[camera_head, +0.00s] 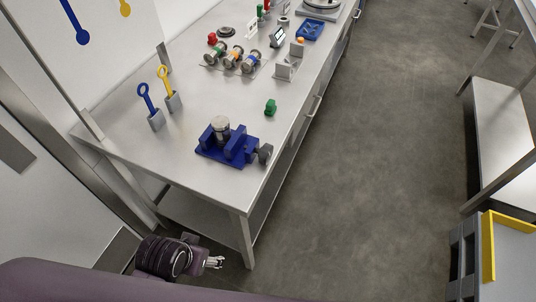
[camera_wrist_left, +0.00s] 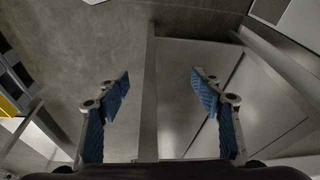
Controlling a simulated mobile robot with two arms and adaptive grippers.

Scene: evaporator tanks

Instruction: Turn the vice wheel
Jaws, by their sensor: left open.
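A blue vice (camera_head: 207,152) stands on the near end of the steel workbench (camera_head: 185,110). Its dark grey wheel (camera_head: 265,154) is on the right side, close to the bench's long edge. A metal cylinder (camera_head: 220,127) stands upright at the vice's jaws. My left gripper (camera_head: 216,262) is low beside the near end of the bench, well apart from the wheel. In the left wrist view, its two blue-padded fingers (camera_wrist_left: 160,82) are spread with nothing between them. The vice and wheel do not show there. My right gripper is not in view.
Blue and yellow handled tools (camera_head: 146,98) stand in holders at left. Several metal fittings (camera_head: 232,57) lie farther back. The bench leg (camera_head: 246,242) is near my left gripper. The floor (camera_head: 350,190) right of the bench is clear.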

